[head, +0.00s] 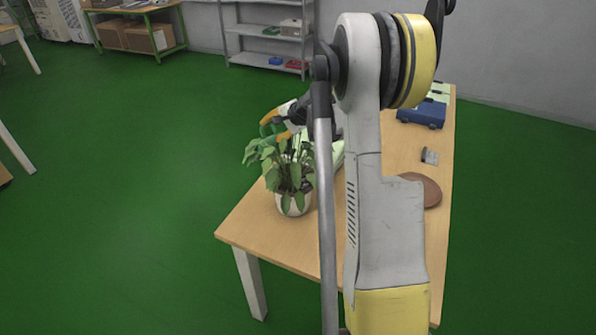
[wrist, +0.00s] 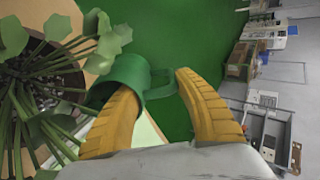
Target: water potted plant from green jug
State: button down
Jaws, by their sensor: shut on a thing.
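The potted plant (head: 290,172) has broad green leaves and stands in a whitish pot (head: 294,205) near the left front edge of the wooden table (head: 260,232). In the wrist view its leaves and stems (wrist: 50,75) fill the left side, over dark soil. My gripper (wrist: 155,84) has its yellow fingers closed on the handle of the green jug (wrist: 120,80). The jug is close beside the plant, partly overlapping the leaves. In the head view the gripper (head: 273,124) and the jug (head: 268,130) are at the plant's top. The jug's contents and any pouring cannot be made out.
A blue box (head: 422,115), a small grey item (head: 430,156) and a brown round item (head: 425,188) are on the table's right part. My arm hides the table's middle. Shelves (head: 265,40) and a bench with boxes (head: 140,35) stand far back.

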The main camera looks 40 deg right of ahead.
aim_at(272, 125)
jog(key=shift+s+r+t, duration=0.3)
jog(key=shift+r+t, duration=0.3)
jog(key=shift+r, duration=0.3)
jog(key=shift+s+d+r, duration=0.1)
jog(key=shift+s+r+t+b, duration=0.2)
jog(key=shift+s+t+b, duration=0.15)
jog(key=shift+s, duration=0.2)
jog(key=shift+s+r+t+b, duration=0.2)
jog(key=shift+s+t+b, duration=0.05)
jog(key=shift+s+t, duration=0.25)
jog(key=shift+r, duration=0.2)
dwell(0.3)
jog(key=shift+w, duration=0.15)
jog(key=shift+s+d+r+t, duration=0.1)
jog(key=shift+s+r+t, duration=0.1)
jog(key=shift+r+t, duration=0.2)
dwell(1.1)
